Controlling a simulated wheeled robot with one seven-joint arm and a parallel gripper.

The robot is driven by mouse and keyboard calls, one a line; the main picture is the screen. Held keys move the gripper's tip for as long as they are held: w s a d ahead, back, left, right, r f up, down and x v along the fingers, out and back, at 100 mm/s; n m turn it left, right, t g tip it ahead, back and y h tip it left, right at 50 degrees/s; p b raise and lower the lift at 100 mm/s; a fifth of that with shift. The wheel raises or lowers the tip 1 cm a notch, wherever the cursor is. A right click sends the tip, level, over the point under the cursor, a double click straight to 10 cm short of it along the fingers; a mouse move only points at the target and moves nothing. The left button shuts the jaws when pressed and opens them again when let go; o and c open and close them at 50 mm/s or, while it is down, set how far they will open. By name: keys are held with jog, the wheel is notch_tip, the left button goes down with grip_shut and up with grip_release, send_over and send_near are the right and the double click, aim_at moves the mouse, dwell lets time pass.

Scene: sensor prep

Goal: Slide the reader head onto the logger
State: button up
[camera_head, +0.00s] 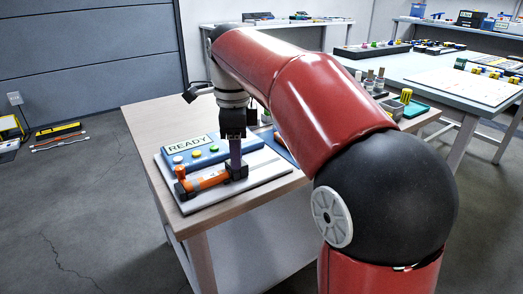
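The logger, as it appears, is a blue sloped box (207,151) with a READY display and several coloured buttons, lying on a pale board on the wooden table. I cannot tell whether this part is a finger or a held piece, or which thing is the reader head.
The pale board (262,169) reaches the table's front part. The wooden table (138,122) has bare room at its left. My red arm hides much of its right side. Metal cylinders (370,80) and a green-yellow item (406,97) stand further back right. Other benches are behind.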

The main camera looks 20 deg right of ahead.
jog(key=shift+r+p, duration=1.45)
jog(key=shift+r, duration=2.05)
jog(key=s+d+f+n+t, duration=0.2)
jog(key=s+d+f+n, duration=0.1)
jog(key=s+f+n, duration=0.5)
jog(key=s+d+f+n+t, duration=0.3)
jog(key=s+f+n, duration=0.4)
jog(key=s+n, duration=0.5)
jog(key=shift+f+t, duration=0.3)
jog(key=shift+f, duration=0.1)
